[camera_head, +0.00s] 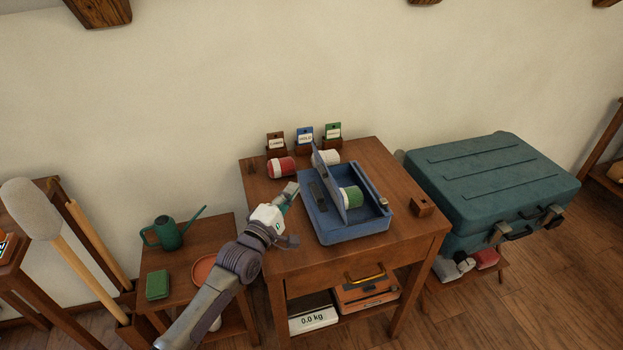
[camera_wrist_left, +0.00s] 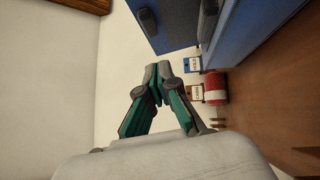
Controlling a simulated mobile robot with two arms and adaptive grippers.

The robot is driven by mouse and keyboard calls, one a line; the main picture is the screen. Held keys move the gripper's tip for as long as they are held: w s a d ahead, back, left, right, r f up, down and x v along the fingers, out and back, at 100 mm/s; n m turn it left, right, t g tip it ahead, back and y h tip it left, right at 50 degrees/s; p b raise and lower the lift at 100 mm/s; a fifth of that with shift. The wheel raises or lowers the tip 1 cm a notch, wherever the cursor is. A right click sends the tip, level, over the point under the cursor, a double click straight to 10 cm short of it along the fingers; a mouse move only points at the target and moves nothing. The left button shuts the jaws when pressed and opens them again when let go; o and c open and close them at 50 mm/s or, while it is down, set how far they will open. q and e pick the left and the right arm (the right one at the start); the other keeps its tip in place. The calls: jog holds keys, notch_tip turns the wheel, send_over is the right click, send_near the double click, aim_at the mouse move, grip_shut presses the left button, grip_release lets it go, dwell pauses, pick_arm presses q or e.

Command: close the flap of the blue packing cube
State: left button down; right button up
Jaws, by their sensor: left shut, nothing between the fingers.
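The blue packing cube (camera_head: 352,234) sits on the wooden table. Its flap (camera_head: 329,181) stands raised, nearly upright, across the open box. A green-and-white roll (camera_head: 352,197) lies inside, to the right of the flap. My left gripper (camera_head: 292,190) is shut and empty, just left of the cube and apart from the flap. In the left wrist view its closed fingertips (camera_wrist_left: 158,78) show in front of a blue panel (camera_wrist_left: 176,25) with a grey patch, which looks like the flap. My right gripper is not in view.
A red-and-white roll (camera_head: 281,167), a white roll (camera_head: 326,157) and several tagged holders (camera_head: 305,141) stand behind the cube. A small wooden block (camera_head: 422,206) is at its right. A teal suitcase (camera_head: 490,180) stands right of the table. A watering can (camera_head: 168,232) is on the low left table.

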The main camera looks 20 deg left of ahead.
pick_arm(q)
jog(key=w+d, duration=0.2)
jog(key=w+d+r, duration=0.1)
jog(key=w, duration=0.1)
jog(key=shift+w+d+p, duration=0.3)
jog(key=shift+d+p, duration=0.05)
jog(key=shift+d, duration=0.05)
jog(key=shift+r, duration=0.1)
